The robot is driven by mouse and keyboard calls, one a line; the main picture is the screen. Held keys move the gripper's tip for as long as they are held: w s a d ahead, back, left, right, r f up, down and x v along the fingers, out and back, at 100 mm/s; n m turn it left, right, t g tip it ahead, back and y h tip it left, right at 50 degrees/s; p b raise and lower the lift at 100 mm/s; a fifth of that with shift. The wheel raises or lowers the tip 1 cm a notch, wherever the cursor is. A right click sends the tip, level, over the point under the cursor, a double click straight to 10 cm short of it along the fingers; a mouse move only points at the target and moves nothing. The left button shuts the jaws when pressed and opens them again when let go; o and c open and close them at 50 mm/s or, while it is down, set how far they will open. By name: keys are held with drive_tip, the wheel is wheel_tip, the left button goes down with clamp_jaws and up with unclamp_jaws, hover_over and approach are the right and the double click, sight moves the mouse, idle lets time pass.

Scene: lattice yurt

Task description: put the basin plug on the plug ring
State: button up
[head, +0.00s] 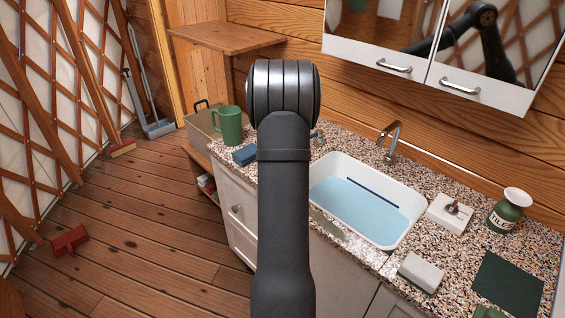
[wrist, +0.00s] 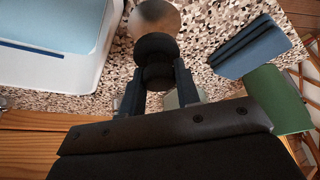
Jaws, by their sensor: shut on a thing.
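My gripper (wrist: 159,80) is shut on a black round piece with a stacked, knob-like shape, which I take to be the basin plug (wrist: 155,48). It is held between the two dark fingers, over the speckled counter beside the basin. A round brownish-grey disc (wrist: 154,18) shows just past the plug at the top edge of the wrist view. It may be the plug ring; I cannot tell whether the plug touches it. In the head view my own arm hides the gripper, the plug and that part of the counter.
The white basin (head: 405,237) with blue water is right of my arm, under a tap (head: 388,140). A blue block (wrist: 250,48) and a green mug (head: 227,125) stand on the other side.

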drive_tip(key=shift+a+f, duration=0.1)
drive_tip(key=shift+f, duration=1.95)
drive_tip(key=shift+f, duration=0.2)
drive_tip(key=o, duration=1)
drive_tip(key=shift+c, duration=0.2)
drive_tip(key=shift+r, duration=0.1)
drive_tip(key=v, duration=1.2)
drive_tip(key=shift+r, duration=0.1)
